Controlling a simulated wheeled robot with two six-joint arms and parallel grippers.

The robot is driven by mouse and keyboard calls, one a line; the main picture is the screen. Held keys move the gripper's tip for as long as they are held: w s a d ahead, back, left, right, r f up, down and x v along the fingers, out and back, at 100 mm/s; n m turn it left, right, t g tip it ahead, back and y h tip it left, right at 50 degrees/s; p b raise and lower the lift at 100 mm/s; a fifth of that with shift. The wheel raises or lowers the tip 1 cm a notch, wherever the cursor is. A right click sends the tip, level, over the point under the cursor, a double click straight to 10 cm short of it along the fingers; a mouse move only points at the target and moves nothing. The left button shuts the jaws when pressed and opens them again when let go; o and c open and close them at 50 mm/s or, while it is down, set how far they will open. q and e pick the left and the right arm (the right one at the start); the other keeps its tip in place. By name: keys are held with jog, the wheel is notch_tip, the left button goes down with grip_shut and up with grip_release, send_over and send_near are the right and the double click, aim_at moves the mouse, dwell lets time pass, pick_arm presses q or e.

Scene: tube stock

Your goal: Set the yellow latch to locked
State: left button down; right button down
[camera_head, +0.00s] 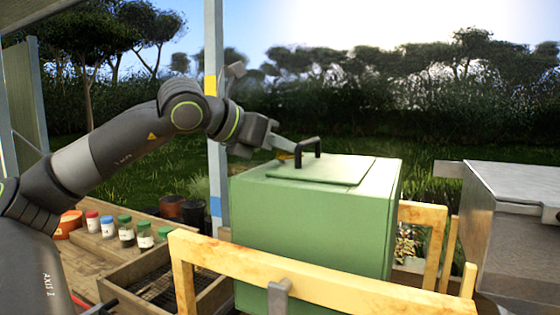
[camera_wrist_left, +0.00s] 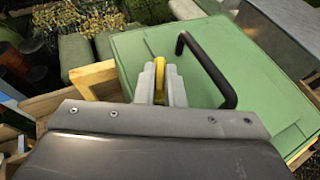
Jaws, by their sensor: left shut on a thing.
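The yellow latch (camera_wrist_left: 171,76) shows as a small upright yellow piece between my finger tips in the left wrist view. My left gripper (camera_wrist_left: 160,82) is shut on it, and the fingers hide much of its lower part. In the head view my left gripper (camera_head: 286,148) reaches in from the left over the top of a green box (camera_head: 312,215), with a little yellow-orange showing by its tips. A black bar handle (camera_head: 305,147) stands on the green lid (camera_head: 335,170), just right of the fingers; it also arches beside them in the left wrist view (camera_wrist_left: 212,72).
A wooden frame (camera_head: 330,287) crosses in front of the green box. A grey metal box (camera_head: 515,200) stands at the right. Several capped jars (camera_head: 126,233) stand at the left near a wooden tray (camera_head: 206,298). A pale post (camera_head: 215,120) rises behind my left wrist.

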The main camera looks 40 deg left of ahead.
pick_arm(q)
jog(key=m+h+b, duration=0.1)
jog(key=m+h, duration=0.1)
jog(key=h, duration=0.1)
jog(key=shift+a+g, duration=0.1)
jog(key=shift+g, duration=0.3)
jog(key=shift+w+r+m+g+h, duration=0.1)
jog(key=shift+m+g+h, duration=0.3)
jog(key=shift+m+h, duration=0.65)
jog(key=shift+a+r+m+g+h+p, duration=0.1)
jog(key=shift+m+g+h+p, duration=0.5)
jog(key=shift+m+h, duration=0.3)
jog(key=m+g+h+p, duration=0.1)
jog(key=m+g+p, duration=0.1)
jog(key=m+g+h+p, duration=0.2)
jog(key=m+p, duration=0.1)
jog(key=shift+w+r+h+p, duration=0.1)
jog(key=shift+w+h+p, duration=0.05)
jog(key=shift+h+p, duration=0.15)
jog(key=shift+m+g+h+p, duration=0.25)
jog(key=shift+m+g+p, duration=0.5)
jog(key=shift+g+p, duration=0.25)
jog(key=shift+f+m+g+p, duration=0.3)
